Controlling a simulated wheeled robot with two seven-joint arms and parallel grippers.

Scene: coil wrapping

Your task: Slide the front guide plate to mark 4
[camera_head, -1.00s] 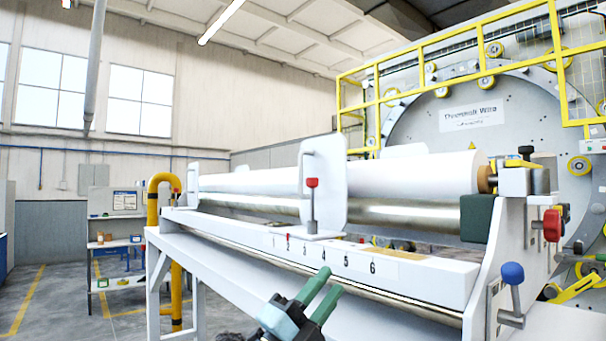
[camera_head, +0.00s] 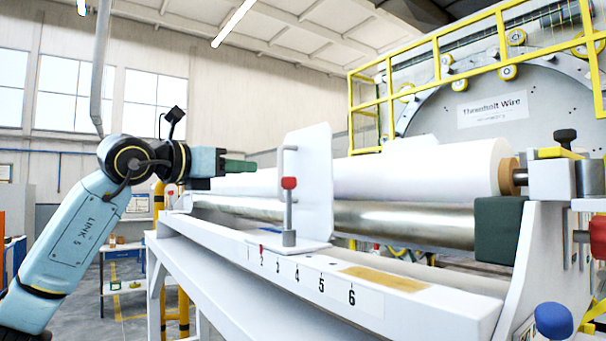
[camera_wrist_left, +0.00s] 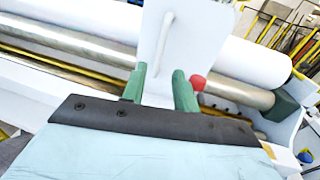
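The front guide plate (camera_head: 316,185) is a white upright plate with a rounded handle (camera_head: 282,185) and a red-knobbed post (camera_head: 289,205) at its foot. It stands on the white rail by the numbered scale (camera_head: 310,280), and a red pointer (camera_head: 261,248) shows by mark 2. My left gripper (camera_head: 250,167) is left of the plate, its green fingers pointing at the handle. In the left wrist view my left gripper (camera_wrist_left: 160,80) is open, its fingers apart, with the plate (camera_wrist_left: 180,45) and handle (camera_wrist_left: 163,42) beyond them and the red knob (camera_wrist_left: 197,82) beside the right finger. I see no contact.
A white roll (camera_head: 430,172) and a steel roller (camera_head: 410,222) run behind the plate. A dark green block (camera_head: 500,228) sits at the rollers' right end. A blue knob (camera_head: 553,320) stands at the lower right. A yellow guard frame (camera_head: 435,60) stands behind.

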